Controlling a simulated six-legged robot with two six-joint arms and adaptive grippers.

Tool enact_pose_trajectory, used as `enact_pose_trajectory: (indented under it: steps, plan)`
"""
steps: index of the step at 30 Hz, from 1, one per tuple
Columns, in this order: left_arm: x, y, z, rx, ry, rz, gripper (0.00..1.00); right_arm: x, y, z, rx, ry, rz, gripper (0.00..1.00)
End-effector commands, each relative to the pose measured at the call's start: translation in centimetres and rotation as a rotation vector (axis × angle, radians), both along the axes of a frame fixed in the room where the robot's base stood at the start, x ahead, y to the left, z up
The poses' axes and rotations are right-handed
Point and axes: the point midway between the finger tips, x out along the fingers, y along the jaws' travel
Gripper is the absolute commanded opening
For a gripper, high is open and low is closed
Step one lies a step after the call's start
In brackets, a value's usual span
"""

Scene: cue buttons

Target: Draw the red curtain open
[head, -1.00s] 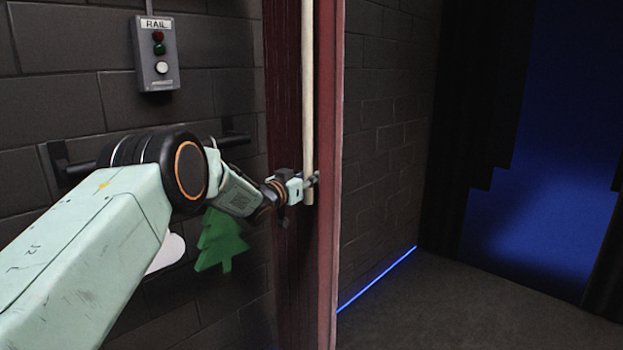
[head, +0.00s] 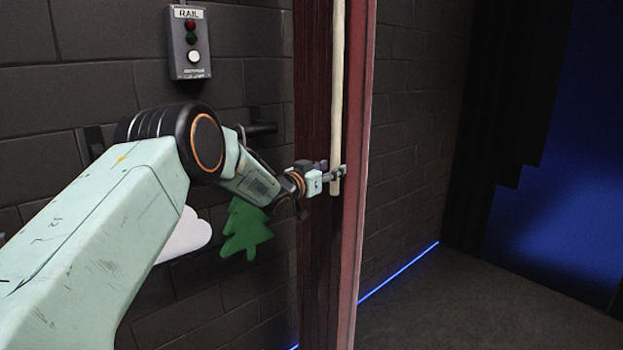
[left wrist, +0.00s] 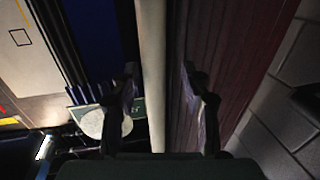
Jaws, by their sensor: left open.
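The red curtain (head: 312,255) hangs bunched in a narrow vertical strip in the middle of the head view, and fills the right of centre in the left wrist view (left wrist: 222,50). A pale pole (head: 337,90) hangs upright along it and ends at the gripper's height. My left gripper (head: 338,174) is at the pole's lower part. In the left wrist view the open fingers (left wrist: 162,92) stand on either side of the pole (left wrist: 152,60), with a gap visible at both. The right gripper is not in view.
A green tree cutout (head: 245,228) and a white cutout (head: 185,238) are behind my arm. Open floor (head: 470,300) lies right of the curtain.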

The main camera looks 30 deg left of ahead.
Motion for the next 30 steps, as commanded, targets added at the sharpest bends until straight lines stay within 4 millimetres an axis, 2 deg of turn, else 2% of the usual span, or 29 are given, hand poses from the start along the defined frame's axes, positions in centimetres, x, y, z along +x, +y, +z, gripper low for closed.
enact_pose_trajectory:
  steps: [19, 24, 30]
  plan:
    - [-8.4, 1.4, 0.0, -0.004, 0.001, 0.003, 0.46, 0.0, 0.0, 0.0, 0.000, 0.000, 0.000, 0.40]
    - [-9.6, 1.5, -0.1, -0.002, 0.001, 0.002, 0.46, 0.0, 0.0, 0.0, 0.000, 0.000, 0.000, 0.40]
    - [-9.9, 1.5, -0.1, -0.001, 0.001, 0.000, 0.46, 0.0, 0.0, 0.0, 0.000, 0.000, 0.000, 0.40]
